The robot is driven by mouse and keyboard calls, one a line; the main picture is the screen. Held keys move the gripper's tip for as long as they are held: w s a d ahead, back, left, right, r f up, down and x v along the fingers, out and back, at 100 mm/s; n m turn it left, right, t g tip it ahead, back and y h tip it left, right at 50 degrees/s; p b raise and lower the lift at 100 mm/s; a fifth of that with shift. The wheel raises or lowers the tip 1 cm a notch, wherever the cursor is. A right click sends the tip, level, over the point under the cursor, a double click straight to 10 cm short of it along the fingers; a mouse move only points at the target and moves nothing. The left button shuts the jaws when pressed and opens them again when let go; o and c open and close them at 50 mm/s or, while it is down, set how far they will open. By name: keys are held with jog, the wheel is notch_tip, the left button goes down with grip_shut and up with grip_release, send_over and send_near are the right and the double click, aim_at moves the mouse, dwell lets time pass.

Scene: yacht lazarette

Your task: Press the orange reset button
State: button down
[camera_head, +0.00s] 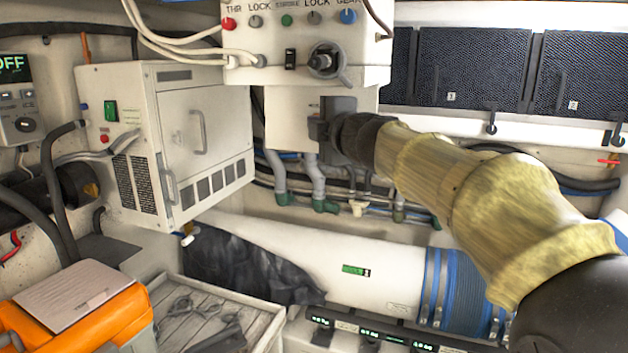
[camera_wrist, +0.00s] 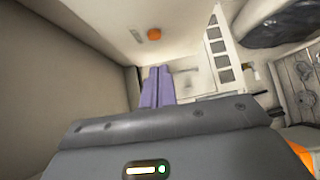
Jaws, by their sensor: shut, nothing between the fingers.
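A round orange button (camera_wrist: 154,34) shows on a pale surface in the upper middle of the wrist view. I cannot make it out in the head view. My gripper (camera_wrist: 156,88) has its purple fingers together and empty. In the wrist view the button lies beyond the fingertips and slightly above them, with a visible gap. In the head view my gripper (camera_head: 318,128) is just below the control panel, in front of a pale box, to the right of the white cabinet.
The white vented cabinet (camera_head: 200,95) stands at left with handles on its door. The control panel (camera_head: 300,62) with knobs hangs above my gripper. Hoses and pipes run below. An orange case (camera_head: 118,312) and a wooden tray (camera_head: 262,318) are at lower left.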

jog(key=v, duration=0.9)
jog(key=shift+s+a, duration=0.2)
jog(key=shift+a, duration=0.05)
